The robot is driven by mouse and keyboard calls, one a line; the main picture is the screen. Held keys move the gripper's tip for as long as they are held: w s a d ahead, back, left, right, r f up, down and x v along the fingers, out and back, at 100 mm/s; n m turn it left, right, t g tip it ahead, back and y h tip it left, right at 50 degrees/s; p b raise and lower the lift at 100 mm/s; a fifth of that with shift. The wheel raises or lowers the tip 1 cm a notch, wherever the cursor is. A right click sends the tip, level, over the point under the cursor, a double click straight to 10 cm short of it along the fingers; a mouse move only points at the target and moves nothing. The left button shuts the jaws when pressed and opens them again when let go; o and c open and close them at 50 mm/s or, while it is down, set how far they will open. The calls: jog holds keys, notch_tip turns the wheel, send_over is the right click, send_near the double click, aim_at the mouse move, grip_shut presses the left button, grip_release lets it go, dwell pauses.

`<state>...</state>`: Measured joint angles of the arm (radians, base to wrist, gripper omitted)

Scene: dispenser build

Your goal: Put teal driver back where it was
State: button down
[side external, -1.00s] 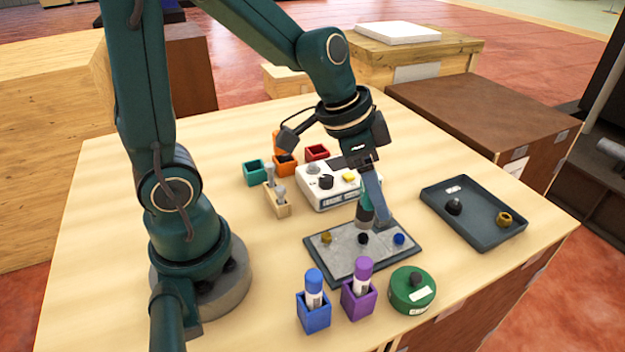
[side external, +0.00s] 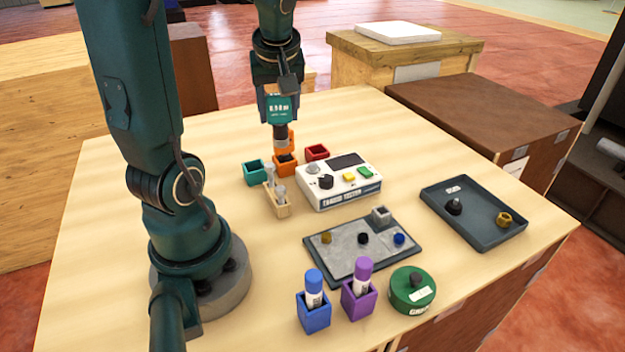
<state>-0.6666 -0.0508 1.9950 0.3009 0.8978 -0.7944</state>
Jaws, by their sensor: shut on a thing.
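My gripper (side external: 279,97) is at the back of the table and shut on the teal driver (side external: 281,115), which hangs upright with its dark lower end down. In this view the driver is in front of the orange driver (side external: 290,140), which stands in the orange holder (side external: 286,169). The height gap between the teal driver's tip and the orange holder is hard to tell. The teal holder (side external: 254,174) stands to the left of the orange one and looks empty.
A red holder (side external: 317,154) stands right of the orange one. A wooden rack (side external: 278,208) and a white tester (side external: 340,188) stand in front. Further forward are a work plate (side external: 345,265), a dark tray (side external: 480,235), blue (side external: 313,312) and purple (side external: 359,300) holders, and a green tin (side external: 412,292).

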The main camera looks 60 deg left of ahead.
jog(key=s+a+r+n+g, duration=0.1)
jog(key=s+a+r+n, duration=0.15)
jog(key=s+a, duration=0.2)
notch_tip(320, 180, down, 9)
jog(key=a, duration=0.1)
jog(key=shift+s, duration=0.2)
jog(key=shift+f+n, duration=0.1)
jog(key=shift+n, duration=0.15)
jog(key=shift+f, duration=0.4)
jog(key=shift+f, duration=0.1)
jog(key=shift+c, duration=2.4)
grip_release()
